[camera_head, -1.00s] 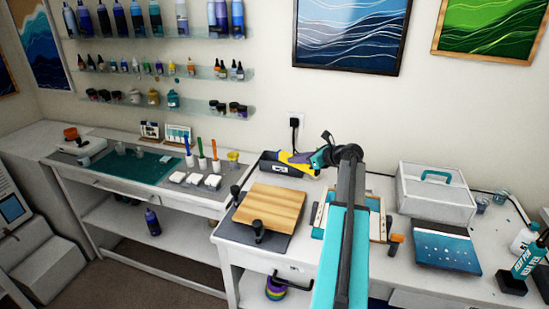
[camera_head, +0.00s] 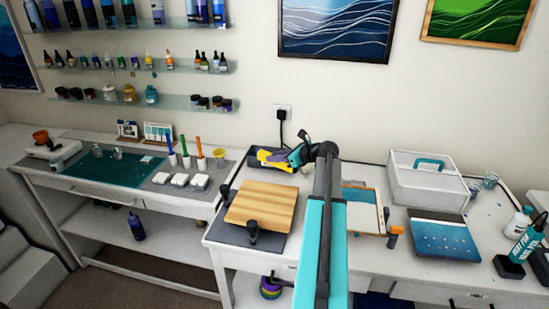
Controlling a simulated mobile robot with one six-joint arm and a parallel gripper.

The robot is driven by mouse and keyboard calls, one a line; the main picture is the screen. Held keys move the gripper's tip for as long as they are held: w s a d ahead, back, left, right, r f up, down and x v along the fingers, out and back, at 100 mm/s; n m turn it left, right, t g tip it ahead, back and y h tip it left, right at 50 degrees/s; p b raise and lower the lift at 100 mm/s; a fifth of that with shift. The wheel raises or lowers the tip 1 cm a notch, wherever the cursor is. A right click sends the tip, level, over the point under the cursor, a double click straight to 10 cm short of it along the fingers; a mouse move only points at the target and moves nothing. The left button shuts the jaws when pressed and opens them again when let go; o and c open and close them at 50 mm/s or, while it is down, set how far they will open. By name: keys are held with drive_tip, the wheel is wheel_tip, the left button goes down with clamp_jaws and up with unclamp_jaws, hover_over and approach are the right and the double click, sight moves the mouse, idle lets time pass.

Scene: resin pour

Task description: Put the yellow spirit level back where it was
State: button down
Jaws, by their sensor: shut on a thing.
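The yellow spirit level (camera_head: 273,158) shows as a small yellow shape at the tip of my gripper (camera_head: 292,158). My gripper is at the far end of my outstretched arm and is shut on it. Both are over or at the dark open bin (camera_head: 256,166) at the back of the white workbench, near the wall. I cannot tell whether the level touches the bin. The gripper's fingers and part of the level are too small to make out, and a purple bit shows beside them.
A wooden board (camera_head: 262,205) on a dark mat lies in front of the bin. A framed panel (camera_head: 362,210) lies right of my arm, partly hidden by it. A white case (camera_head: 428,185) and a blue panel (camera_head: 442,238) are farther right.

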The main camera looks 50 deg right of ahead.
drive_tip(key=b, duration=0.5)
hover_over(276, 179)
drive_tip(key=shift+a+f, duration=0.15)
drive_tip(key=shift+f, duration=3.15)
drive_tip(key=shift+f, duration=0.55)
drive_tip(key=c, duration=1.5)
unclamp_jaws()
drive_tip(key=shift+o, duration=0.2)
drive_tip(key=shift+r, duration=0.1)
